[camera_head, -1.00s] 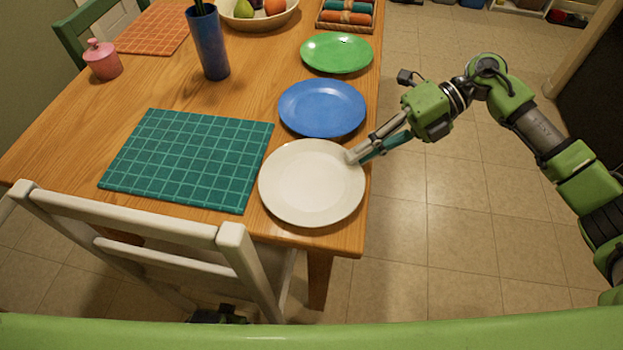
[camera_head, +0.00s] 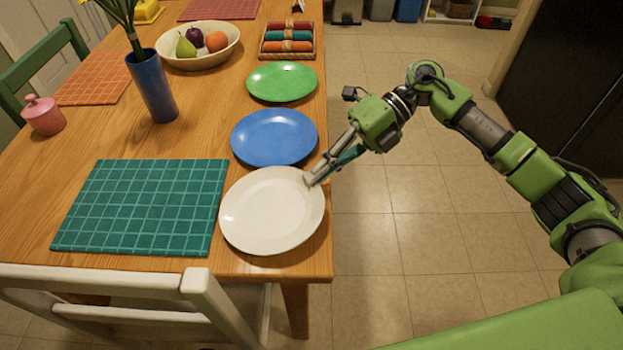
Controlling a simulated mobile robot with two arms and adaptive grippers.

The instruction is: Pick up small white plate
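The small white plate (camera_head: 272,222) lies near the front right corner of the wooden table, face up, close to the right edge. My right gripper (camera_head: 316,180) comes in from the right and has its fingertips at the plate's upper right rim. A grey finger reaches over the rim, and a teal finger runs close beside it. The fingers hide a little of the rim, and whether they are closed on it cannot be made out. My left gripper is out of view.
A blue plate (camera_head: 274,137) sits just behind the white plate, with a green plate (camera_head: 282,82) beyond. A teal placemat (camera_head: 146,207) lies to the left. A white chair (camera_head: 110,283) stands at the front. Open floor (camera_head: 400,215) lies right of the table.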

